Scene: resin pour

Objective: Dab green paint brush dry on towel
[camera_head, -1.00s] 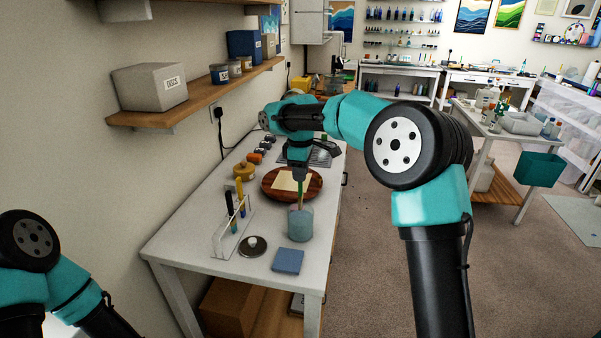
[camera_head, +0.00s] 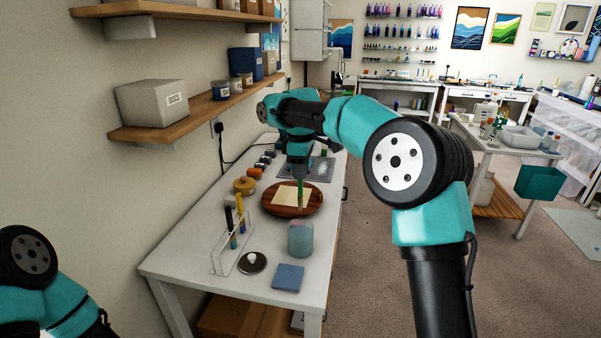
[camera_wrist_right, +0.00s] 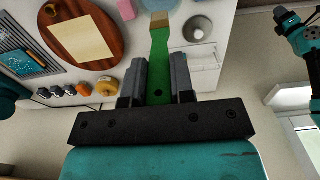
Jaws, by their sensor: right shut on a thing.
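My right gripper (camera_head: 300,175) is shut on the green paint brush (camera_head: 300,190) and holds it bristles down above the table, just behind the water cup (camera_head: 300,238). In the right wrist view the green brush (camera_wrist_right: 159,60) stands between the two fingers (camera_wrist_right: 159,85), its pale bristles outward. The folded blue towel (camera_head: 288,277) lies flat near the table's front edge, in front of the cup. The towel also shows as a pink-free blue patch nowhere clear in the wrist view. My left gripper is out of view; only part of that arm shows.
A round wooden board (camera_head: 272,200) with a cream sheet (camera_head: 287,195) lies behind the cup. A clear rack (camera_head: 222,262) with brushes stands to the left, beside a dark round lid (camera_head: 252,263) with a pale knob. A yellow pot (camera_head: 244,186) stands farther back. A shelf (camera_head: 200,110) overhangs at left.

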